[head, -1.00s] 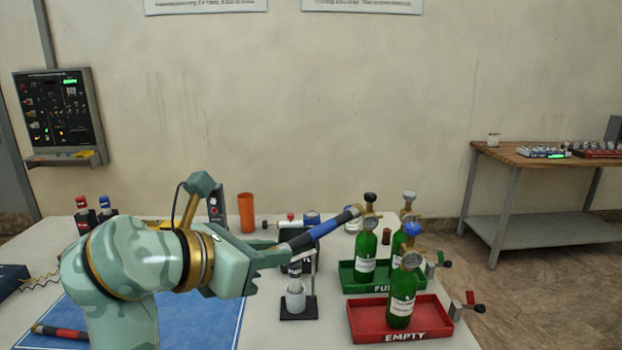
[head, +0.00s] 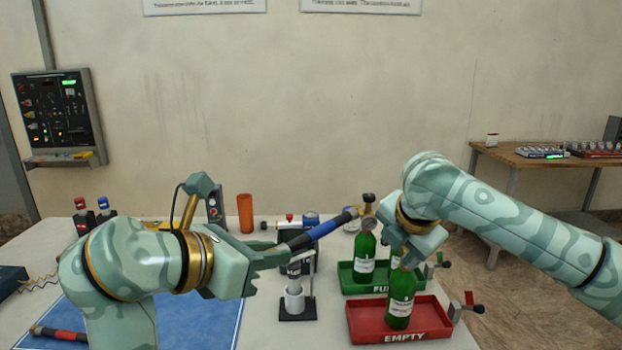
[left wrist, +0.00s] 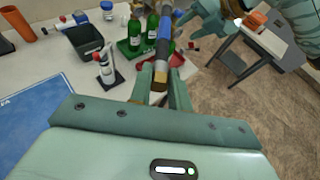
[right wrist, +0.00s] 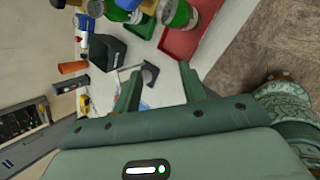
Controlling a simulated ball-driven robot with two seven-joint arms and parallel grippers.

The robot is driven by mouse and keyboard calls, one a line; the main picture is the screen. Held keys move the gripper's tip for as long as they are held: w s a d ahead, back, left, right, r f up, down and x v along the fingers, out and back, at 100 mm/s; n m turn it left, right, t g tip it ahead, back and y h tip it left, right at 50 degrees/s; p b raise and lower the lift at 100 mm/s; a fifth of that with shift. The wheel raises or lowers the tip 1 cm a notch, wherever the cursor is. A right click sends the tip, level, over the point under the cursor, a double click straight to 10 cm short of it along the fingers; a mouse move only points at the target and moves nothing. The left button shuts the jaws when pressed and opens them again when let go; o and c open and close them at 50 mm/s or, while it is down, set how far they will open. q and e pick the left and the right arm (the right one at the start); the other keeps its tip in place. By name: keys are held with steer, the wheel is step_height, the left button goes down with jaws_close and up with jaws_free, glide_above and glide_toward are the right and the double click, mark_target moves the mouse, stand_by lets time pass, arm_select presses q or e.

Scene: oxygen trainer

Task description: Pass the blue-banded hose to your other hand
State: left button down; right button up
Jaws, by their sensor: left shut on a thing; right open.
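The blue-banded hose (head: 325,229) is a dark tube with a blue band and a brass end fitting. It slants up to the right from my left gripper (head: 282,248), which is shut on its lower end. In the left wrist view the hose (left wrist: 164,48) rises from between the fingers (left wrist: 160,85). My right gripper (head: 408,256) is to the right of the hose's far end, in front of the green bottles, apart from the hose. In the right wrist view its fingers (right wrist: 161,85) are spread with nothing between them. I cannot clearly make out the hose there.
Green bottles stand in the green tray (head: 352,286) and the red tray (head: 432,325) below my right gripper. A stand with a white cylinder (head: 294,300) is below the hose. A red-banded hose (head: 62,333) lies on the blue mat (head: 190,320). An orange cup (head: 245,214) stands behind.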

mark_target(320, 231)
steer(key=s+a+r+n, duration=0.1)
steer(key=s+a+r, duration=0.5)
steer(key=a+r, duration=0.2)
steer(key=s+a+r+n, duration=0.1)
steer(key=s+a+r, duration=0.4)
steer(key=a+r, duration=0.35)
steer(key=x, duration=1.1)
steer(key=shift+d+f, duration=0.2)
steer(key=shift+d, duration=0.1)
jaws_close()
arm_select(q)
steer(key=c, duration=1.2)
jaws_free()
